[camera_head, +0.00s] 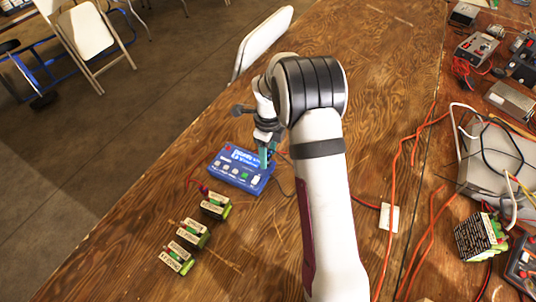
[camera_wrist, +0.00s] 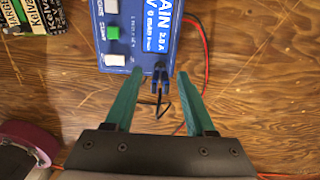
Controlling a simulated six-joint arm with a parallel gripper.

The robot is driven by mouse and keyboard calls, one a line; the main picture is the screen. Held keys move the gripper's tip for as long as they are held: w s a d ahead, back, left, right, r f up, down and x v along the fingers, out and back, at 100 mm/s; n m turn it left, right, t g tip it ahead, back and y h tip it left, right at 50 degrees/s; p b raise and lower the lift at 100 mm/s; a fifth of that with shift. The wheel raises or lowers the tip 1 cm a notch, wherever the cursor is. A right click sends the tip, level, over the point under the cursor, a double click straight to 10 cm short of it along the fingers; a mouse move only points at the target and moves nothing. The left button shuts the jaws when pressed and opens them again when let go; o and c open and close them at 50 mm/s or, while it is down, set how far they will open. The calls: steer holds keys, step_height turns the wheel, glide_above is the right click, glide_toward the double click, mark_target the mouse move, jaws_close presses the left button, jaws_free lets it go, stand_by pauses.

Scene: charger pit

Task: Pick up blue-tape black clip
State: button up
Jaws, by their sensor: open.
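The blue-tape black clip (camera_wrist: 160,77) shows in the wrist view at the lower edge of a blue charger box (camera_wrist: 140,45), with a thin black wire trailing from it. My gripper (camera_wrist: 160,74) is open, its two teal fingers on either side of the clip with a gap on each side. In the head view my gripper (camera_head: 265,153) is over the right part of the charger box (camera_head: 233,174), and the clip cannot be made out there.
Several battery packs (camera_head: 188,236) stand left of my arm on the wooden table (camera_head: 130,240). A red wire (camera_wrist: 206,60) runs beside the box. A white folding chair (camera_head: 262,40) stands beyond the table edge. Cables and instruments crowd the right.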

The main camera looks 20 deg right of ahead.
mark_target(271, 152)
steer(key=shift+f, duration=0.2)
jaws_close()
steer(key=shift+r, duration=0.15)
steer(key=r, duration=0.4)
steer(key=shift+s+d+r, duration=0.2)
steer(key=shift+d+r, duration=0.05)
steer(key=shift+d, duration=0.1)
steer(key=s+d+r, duration=0.6)
steer(key=d, duration=0.2)
steer(key=shift+s+d+r, duration=0.15)
steer(key=shift+s+d, duration=0.15)
